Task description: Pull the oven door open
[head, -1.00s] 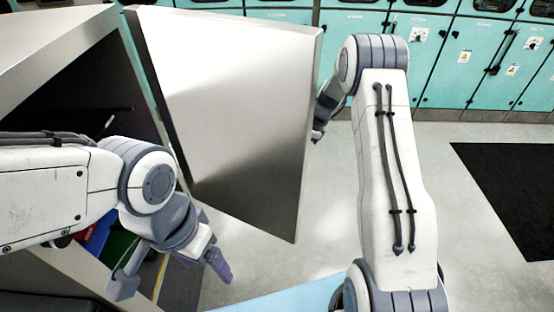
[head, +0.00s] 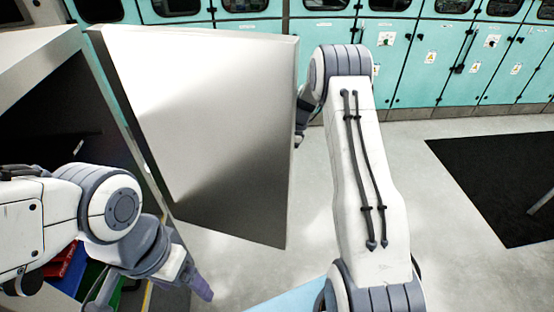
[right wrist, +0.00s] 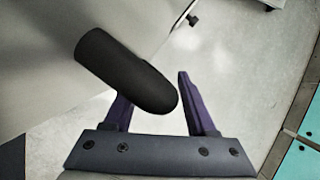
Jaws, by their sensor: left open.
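The oven door (head: 200,130) is a large brushed-steel panel, standing swung out from the oven (head: 35,60), whose dark inside shows at the left. A black handle (right wrist: 120,72) juts from the door in the right wrist view. My right gripper (right wrist: 158,90) has its purple fingers apart. The handle's rounded end lies across the left finger and over the gap, clear of the right finger; firm contact cannot be told. In the head view the right gripper is mostly hidden by the door and my right arm. My left gripper (head: 150,292) is open and empty, low in front of the oven.
Teal lockers (head: 420,60) line the back wall. A black floor mat (head: 500,190) lies at the right. Red, blue and green items (head: 70,268) show below the oven, near my left arm. Grey floor between the door and mat is clear.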

